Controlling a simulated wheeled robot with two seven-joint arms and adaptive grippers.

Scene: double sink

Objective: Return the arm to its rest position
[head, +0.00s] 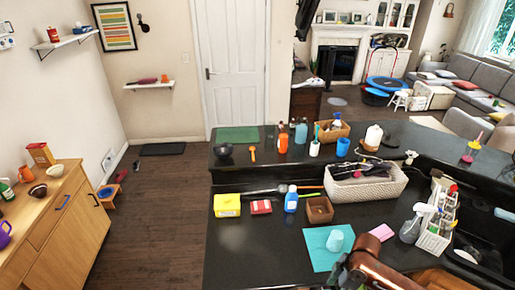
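One reddish-brown arm of mine (375,264) comes in at the bottom edge, right of the middle; I take it for my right arm. Its dark end (341,272) is low over the front of the black counter (255,262), near the lower right of a teal mat (314,260). The fingertips cannot be made out, so I cannot tell whether this gripper is open or shut. A pale blue cup (335,240) is on the mat, just above the arm in the picture. My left gripper is not in view.
Right of the arm are a pink sponge (381,232), a spray bottle (412,227), a white caddy (434,240) and the dark sink (485,245). The counter's front left is clear.

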